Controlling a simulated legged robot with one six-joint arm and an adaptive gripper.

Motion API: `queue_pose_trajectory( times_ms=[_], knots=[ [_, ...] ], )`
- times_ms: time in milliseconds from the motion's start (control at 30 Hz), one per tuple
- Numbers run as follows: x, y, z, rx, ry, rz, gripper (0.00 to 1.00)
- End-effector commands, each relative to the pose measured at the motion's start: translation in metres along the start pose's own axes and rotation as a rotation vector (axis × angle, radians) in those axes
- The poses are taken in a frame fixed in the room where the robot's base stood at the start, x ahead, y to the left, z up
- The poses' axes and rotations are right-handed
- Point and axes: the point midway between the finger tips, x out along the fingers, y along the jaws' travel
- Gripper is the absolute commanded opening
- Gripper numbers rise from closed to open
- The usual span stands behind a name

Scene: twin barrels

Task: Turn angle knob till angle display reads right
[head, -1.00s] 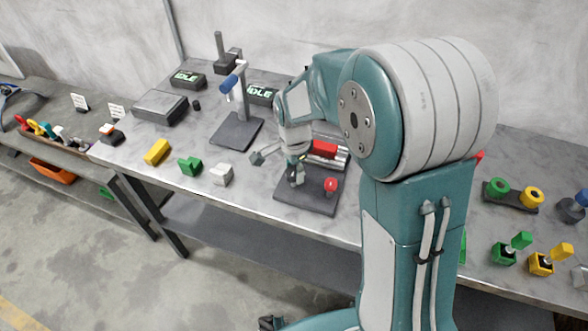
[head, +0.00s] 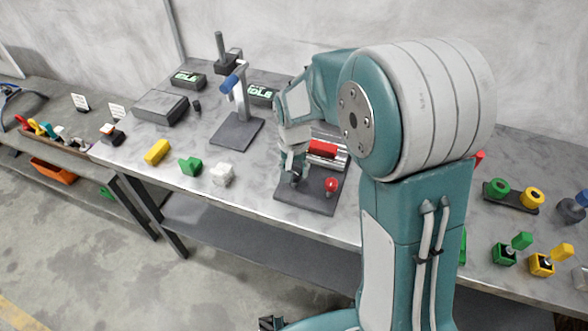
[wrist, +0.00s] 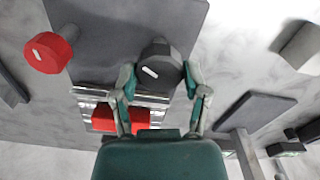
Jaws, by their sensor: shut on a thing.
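A dark round knob (wrist: 162,68) with a white mark on its face shows in the wrist view. My gripper (wrist: 160,80) is shut on it, one finger at each side. In the head view my gripper (head: 292,180) is low over a dark base plate (head: 305,205), and the dark knob is mostly hidden. A red knob (wrist: 48,53) with a white mark stands beside it; it also shows in the head view (head: 331,185). A red block (head: 322,149) sits on a metal rail behind. No angle reading is legible here.
Two small displays at the back (head: 188,79) (head: 262,94) read IDLE. A stand with a blue-ended arm (head: 236,133) is left of my gripper. Yellow (head: 157,151), green (head: 190,166) and white (head: 223,174) blocks lie near the front edge.

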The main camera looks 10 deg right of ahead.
Motion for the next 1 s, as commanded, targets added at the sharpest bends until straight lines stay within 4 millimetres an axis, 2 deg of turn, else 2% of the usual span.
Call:
queue_pose_trajectory(
  times_ms=[700, 1000],
  knots=[
    [-0.0018, -0.0033, -0.0026, -0.678, 0.013, -0.002, 0.12],
    [-0.0020, -0.0038, -0.0024, -0.907, 0.014, 0.000, 0.12]
  ],
)
